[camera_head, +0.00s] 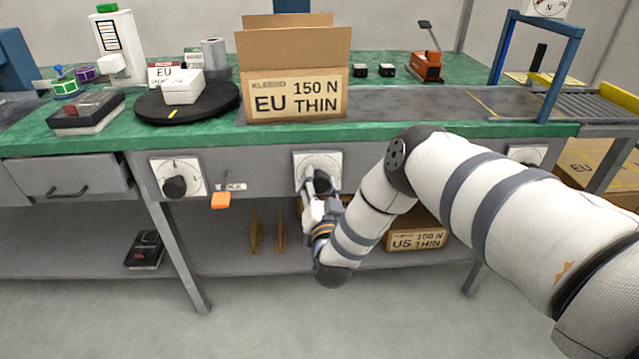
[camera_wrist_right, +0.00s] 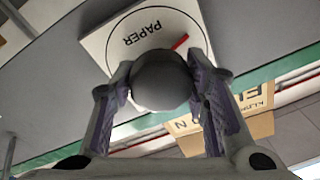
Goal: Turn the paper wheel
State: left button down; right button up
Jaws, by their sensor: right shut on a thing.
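The paper wheel is a dark round knob (camera_wrist_right: 162,80) on a white dial plate (camera_wrist_right: 97,45). The plate reads PAPER in the right wrist view, upside down, and has a red pointer mark. In the head view the dial plate (camera_head: 304,160) is on the front panel of the bench. My right gripper (camera_wrist_right: 160,85) is shut on the knob, one finger on each side. In the head view my right gripper (camera_head: 313,190) partly covers the knob (camera_head: 323,181). My left gripper is not in view.
Another dial with a dark knob (camera_head: 174,187) is further left on the panel, with an orange tag (camera_head: 221,200) beside it. An open EU carton (camera_head: 292,95) stands above on the bench. A US carton (camera_head: 416,241) sits on the lower shelf behind my arm.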

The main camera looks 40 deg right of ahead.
jog(key=shift+m, duration=1)
jog(key=o, duration=1.1)
jog(key=shift+o, duration=0.2)
jog(key=v, duration=0.7)
jog(key=shift+s+a, duration=0.15)
jog(key=shift+s, duration=0.1)
jog(key=shift+f, duration=0.1)
